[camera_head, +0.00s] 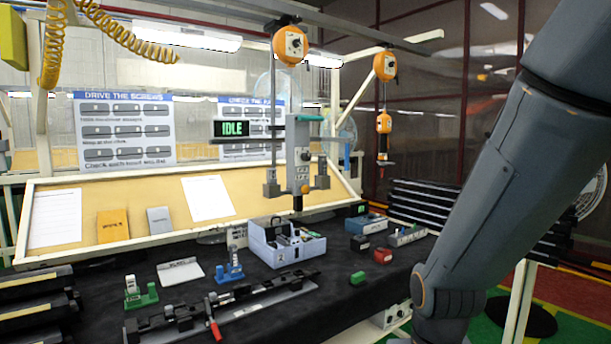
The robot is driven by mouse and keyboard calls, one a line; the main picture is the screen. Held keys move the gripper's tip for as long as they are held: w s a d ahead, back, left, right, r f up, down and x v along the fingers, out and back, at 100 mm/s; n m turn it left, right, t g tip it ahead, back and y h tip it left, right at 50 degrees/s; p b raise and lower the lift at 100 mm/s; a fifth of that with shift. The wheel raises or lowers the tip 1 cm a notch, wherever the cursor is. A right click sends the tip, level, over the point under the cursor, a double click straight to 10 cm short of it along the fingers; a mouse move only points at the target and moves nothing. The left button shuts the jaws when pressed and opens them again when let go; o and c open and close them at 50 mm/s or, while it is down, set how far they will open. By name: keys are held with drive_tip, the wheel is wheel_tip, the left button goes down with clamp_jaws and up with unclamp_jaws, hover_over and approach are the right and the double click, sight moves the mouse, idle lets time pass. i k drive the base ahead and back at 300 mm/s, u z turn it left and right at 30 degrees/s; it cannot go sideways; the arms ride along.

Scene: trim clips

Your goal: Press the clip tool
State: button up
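A grey upright tool unit (299,160) with a green top hangs over the middle of the bench from an orange balancer. A small display (232,128) beside it reads IDLE in green. I cannot tell for sure whether this unit is the clip tool. Below it, a long dark fixture (225,312) with a red-handled clamp (213,325) lies along the bench front. A green-based stand (140,293) and a blue stand (229,268) sit behind the fixture. My arm crosses the right side; my gripper is out of view.
A light blue-grey bin (287,247) holding dark parts stands mid-bench. Stacked dark trim strips are at both sides. A second orange balancer (385,66) holds a tool. Bare black cloth shows at front right.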

sight(297, 127)
drive_tip(key=z, duration=0.3)
drive_tip(key=i, duration=0.85)
drive_tip(key=u, duration=0.3)
